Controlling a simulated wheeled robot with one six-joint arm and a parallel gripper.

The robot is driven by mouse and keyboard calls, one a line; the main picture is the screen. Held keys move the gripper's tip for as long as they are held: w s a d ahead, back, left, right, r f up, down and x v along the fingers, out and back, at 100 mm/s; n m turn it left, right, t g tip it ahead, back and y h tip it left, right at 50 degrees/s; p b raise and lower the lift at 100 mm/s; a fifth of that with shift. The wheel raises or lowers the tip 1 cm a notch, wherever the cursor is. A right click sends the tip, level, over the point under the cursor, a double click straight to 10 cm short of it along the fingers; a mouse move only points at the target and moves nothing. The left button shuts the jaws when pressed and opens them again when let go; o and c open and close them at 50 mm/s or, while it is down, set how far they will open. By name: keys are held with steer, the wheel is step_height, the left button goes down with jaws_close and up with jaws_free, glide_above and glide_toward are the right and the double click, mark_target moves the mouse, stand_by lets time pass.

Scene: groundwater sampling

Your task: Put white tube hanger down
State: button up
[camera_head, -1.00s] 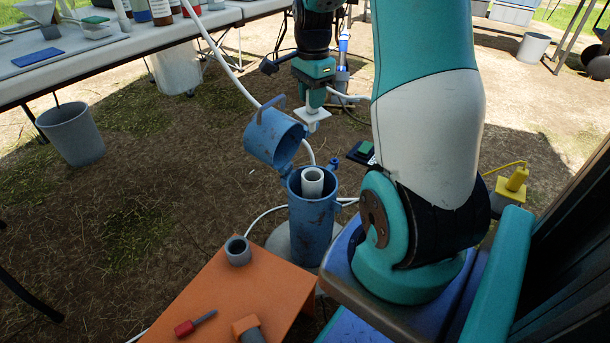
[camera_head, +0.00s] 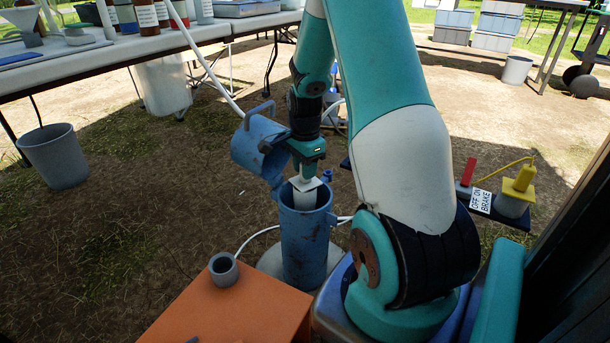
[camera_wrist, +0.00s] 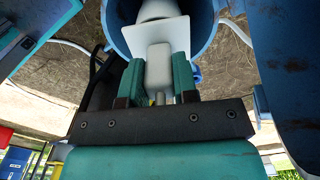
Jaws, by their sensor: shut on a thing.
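The white tube hanger (camera_wrist: 155,35) is a square white plate with a block handle. My gripper (camera_wrist: 158,72) is shut on that handle, with a teal finger on each side. In the head view the hanger plate (camera_head: 305,184) is at the mouth of the upright blue well casing (camera_head: 304,240). The white inner pipe (camera_head: 304,200) stands inside the casing, right below the plate. I cannot tell whether the plate touches the pipe. The casing's rim also shows in the wrist view (camera_wrist: 117,38). My gripper (camera_head: 307,174) is just above the casing mouth, its fingers hardly visible there.
The hinged blue lid (camera_head: 258,147) stands open on the casing's left. An orange table (camera_head: 235,310) with a grey cup (camera_head: 223,269) is in front. A brake panel (camera_head: 482,203) is at right. A white table (camera_head: 150,50) with bottles is behind left.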

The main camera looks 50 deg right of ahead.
steer(key=shift+f, duration=0.4)
steer(key=o, duration=0.9)
steer(key=shift+o, duration=0.2)
